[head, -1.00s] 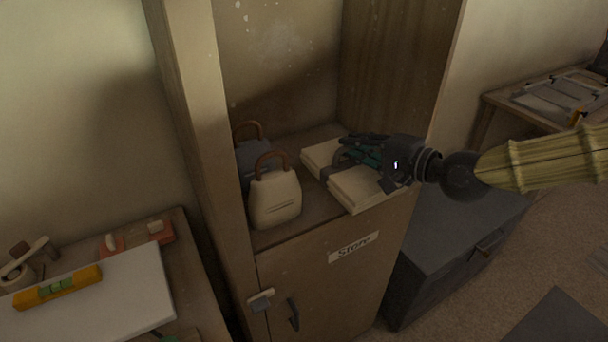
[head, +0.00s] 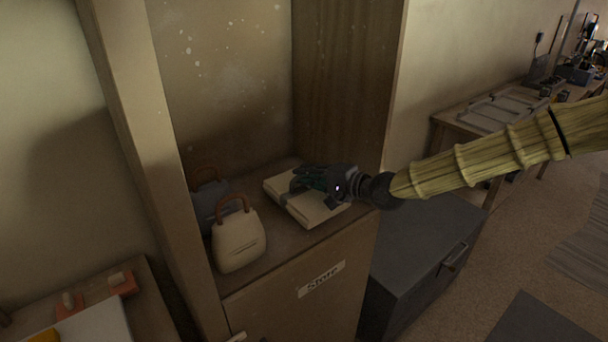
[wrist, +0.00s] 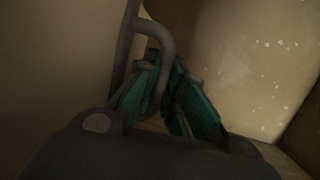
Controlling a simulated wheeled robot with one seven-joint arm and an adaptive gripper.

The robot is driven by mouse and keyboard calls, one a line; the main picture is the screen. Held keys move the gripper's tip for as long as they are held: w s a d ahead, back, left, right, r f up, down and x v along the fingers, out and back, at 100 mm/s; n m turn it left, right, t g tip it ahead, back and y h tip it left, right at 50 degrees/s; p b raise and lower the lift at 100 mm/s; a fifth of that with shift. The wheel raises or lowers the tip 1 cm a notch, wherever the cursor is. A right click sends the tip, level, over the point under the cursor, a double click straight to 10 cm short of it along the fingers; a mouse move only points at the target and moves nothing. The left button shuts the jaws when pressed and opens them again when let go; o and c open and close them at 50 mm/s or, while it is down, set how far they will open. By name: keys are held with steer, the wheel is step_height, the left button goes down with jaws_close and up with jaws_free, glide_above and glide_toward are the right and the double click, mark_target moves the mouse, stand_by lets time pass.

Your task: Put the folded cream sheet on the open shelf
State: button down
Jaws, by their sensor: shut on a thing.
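The folded cream sheet (head: 312,213) lies flat in the open shelf (head: 285,250) of the tall wooden cabinet, inside its front edge. Whether it rests fully on the board is hard to tell. A dark strap with a grey loop goes around it. My gripper (head: 300,181) is over the sheet, shut on the strap loop. In the wrist view, the teal pads of my gripper (wrist: 163,92) close around the grey loop (wrist: 166,42), with the cream sheet (wrist: 60,65) to the left.
A cream weight-like block (head: 238,243) with a brown handle stands left of the sheet, a grey one (head: 208,204) behind it. The cabinet's left post (head: 135,140) and right side wall (head: 350,85) bound the opening. A dark chest (head: 415,262) stands at the right.

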steer(key=shift+w+a+p, duration=0.15)
steer(key=shift+w+p, duration=0.25)
steer(key=shift+w, duration=1.25)
step_height(320, 180, down, 4)
steer(key=shift+w+r+p, duration=0.15)
steer(key=shift+r+p, duration=0.1)
steer(key=shift+p, duration=0.65)
steer(key=shift+f, duration=0.1)
steer(key=shift+f, duration=0.2)
steer(key=c, duration=1.5)
jaws_free()
